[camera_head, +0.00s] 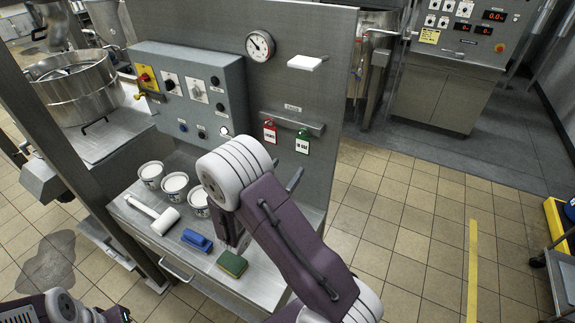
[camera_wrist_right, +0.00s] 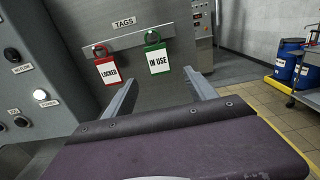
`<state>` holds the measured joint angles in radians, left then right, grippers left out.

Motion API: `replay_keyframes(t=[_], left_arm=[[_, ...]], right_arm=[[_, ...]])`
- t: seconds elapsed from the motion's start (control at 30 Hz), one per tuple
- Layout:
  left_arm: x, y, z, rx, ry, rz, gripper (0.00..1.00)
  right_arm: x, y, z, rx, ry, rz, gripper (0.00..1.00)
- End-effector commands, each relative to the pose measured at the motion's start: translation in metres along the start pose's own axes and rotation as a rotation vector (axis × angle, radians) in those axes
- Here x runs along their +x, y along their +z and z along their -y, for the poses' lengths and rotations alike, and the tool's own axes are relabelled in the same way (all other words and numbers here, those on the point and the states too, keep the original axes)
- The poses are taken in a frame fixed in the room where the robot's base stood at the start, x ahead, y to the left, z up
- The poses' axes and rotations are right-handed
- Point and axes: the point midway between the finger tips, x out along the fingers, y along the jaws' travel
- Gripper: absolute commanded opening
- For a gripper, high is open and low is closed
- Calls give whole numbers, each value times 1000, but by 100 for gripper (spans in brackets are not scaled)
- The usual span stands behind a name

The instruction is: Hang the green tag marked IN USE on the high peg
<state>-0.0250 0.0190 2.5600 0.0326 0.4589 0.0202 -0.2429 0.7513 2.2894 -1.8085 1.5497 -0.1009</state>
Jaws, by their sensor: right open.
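The green IN USE tag (camera_head: 302,142) hangs at the right end of the grey tag rail (camera_head: 290,121) on the panel. It also shows in the right wrist view (camera_wrist_right: 158,57), upright and facing me. A red LOCKED tag (camera_wrist_right: 107,67) hangs to its left. Only part of my left arm shows at the bottom left.
A grey control box (camera_head: 190,88) with knobs stands left of the rail. On the bench below are several white tubs (camera_head: 174,185), a white mallet (camera_head: 153,215), a blue brush (camera_head: 197,240) and a green sponge (camera_head: 232,263).

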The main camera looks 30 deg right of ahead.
Motion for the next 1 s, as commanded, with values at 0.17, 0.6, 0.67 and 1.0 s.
replay_keyframes(t=[0.17, 0.6, 0.67, 1.0], left_arm=[[-1, 0, 0, 0, 0, 0, 36], [-2, 0, 0, 0, 0, 0, 36], [-1, 0, 0, 0, 0, 0, 36], [4, 0, 0, 0, 0, 0, 36]], right_arm=[[15, 0, 1, 2, -4, -2, 65], [81, -2, 2, 5, -7, -3, 65], [90, -2, 2, 5, -6, -3, 65], [123, -1, 2, 3, -5, -4, 65]])
